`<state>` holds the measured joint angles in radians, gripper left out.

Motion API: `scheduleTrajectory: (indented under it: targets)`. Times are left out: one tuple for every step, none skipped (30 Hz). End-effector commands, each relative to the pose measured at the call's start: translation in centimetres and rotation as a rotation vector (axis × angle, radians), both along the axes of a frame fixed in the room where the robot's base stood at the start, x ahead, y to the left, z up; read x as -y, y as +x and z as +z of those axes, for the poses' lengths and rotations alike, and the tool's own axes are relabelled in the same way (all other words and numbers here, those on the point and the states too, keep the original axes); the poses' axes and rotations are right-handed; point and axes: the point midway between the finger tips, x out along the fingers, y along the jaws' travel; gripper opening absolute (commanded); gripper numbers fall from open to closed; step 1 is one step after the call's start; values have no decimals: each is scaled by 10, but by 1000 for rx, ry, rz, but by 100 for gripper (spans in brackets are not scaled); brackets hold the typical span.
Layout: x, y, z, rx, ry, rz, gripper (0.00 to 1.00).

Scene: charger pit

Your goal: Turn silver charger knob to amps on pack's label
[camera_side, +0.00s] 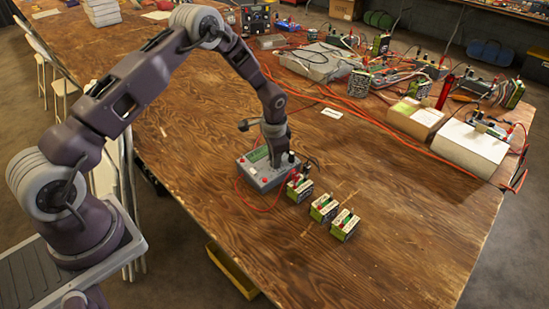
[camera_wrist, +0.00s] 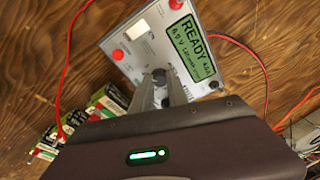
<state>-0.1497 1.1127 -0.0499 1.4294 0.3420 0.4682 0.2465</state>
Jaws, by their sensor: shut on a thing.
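The charger (camera_side: 262,176) is a grey box on the wooden table. It also shows in the wrist view (camera_wrist: 118,48), with a green screen (camera_wrist: 192,50) reading READY and 6.0 V; the amps line is too small to read surely. My gripper (camera_side: 276,164) points down onto the charger's top. In the wrist view my gripper (camera_wrist: 160,88) is shut on the silver knob, which the fingers mostly hide. Green-and-white packs, the near one (camera_side: 344,225), the middle one (camera_side: 323,208) and one beside the charger (camera_side: 299,187), stand in a row. Their labels are not legible.
Red leads (camera_wrist: 64,75) run from the charger across the table. A white box (camera_side: 470,148), a cardboard box (camera_side: 415,117) and several other chargers with cables crowd the back right. The table's front middle (camera_side: 270,250) is bare.

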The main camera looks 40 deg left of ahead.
Motion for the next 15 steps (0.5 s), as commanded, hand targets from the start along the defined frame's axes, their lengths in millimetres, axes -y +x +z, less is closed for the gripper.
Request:
scheduleTrajectory:
  targets:
    - [0,1,1,4,0,2,0]
    - [0,1,1,4,0,3,0]
    - [0,1,1,4,0,3,0]
    - [0,1,1,4,0,3,0]
    - [0,1,1,4,0,3,0]
    - [0,1,1,4,0,3,0]
    - [0,1,1,4,0,3,0]
    - [0,1,1,4,0,3,0]
    - [0,1,1,4,0,2,0]
    - [0,1,1,4,0,2,0]
    - [0,1,1,4,0,2,23]
    - [0,1,1,4,0,2,31]
    - [0,1,1,4,0,2,37]
    - [0,1,1,4,0,2,41]
    - [0,1,1,4,0,2,41]
